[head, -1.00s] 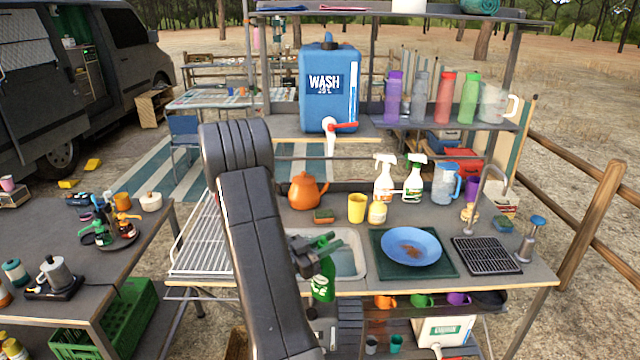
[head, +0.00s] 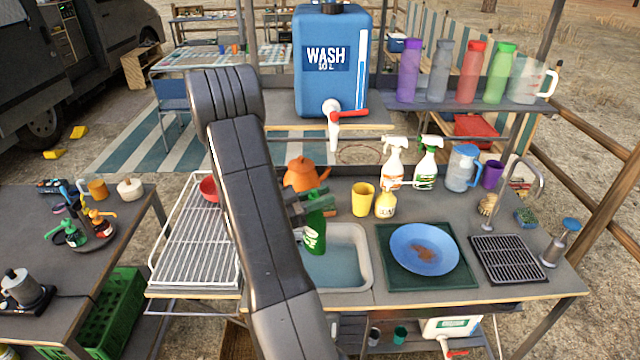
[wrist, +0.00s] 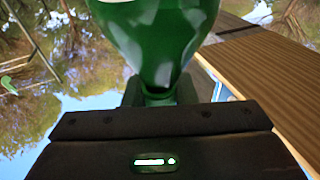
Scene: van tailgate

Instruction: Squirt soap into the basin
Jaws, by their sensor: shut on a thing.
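A green soap bottle (head: 314,238) with a white label is held in my gripper (head: 312,204), which is shut on its narrow part. The bottle's wider body hangs below the jaws in the head view. In the wrist view the green bottle (wrist: 165,40) fills the top middle, narrowing toward the jaws. The white-rimmed basin (head: 367,262) is set into the counter and holds bluish water. The bottle shows in front of the basin's back left part and looks to be above it; the exact height is unclear. My arm hides the basin's left side.
A white wire rack (head: 190,250) is left of the basin. A blue plate (head: 400,238) on a green mat is right of it. A yellow cup (head: 363,199), an orange teapot (head: 300,174) and spray bottles (head: 394,165) stand behind. A blue water tank (head: 333,85) with a tap stands above.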

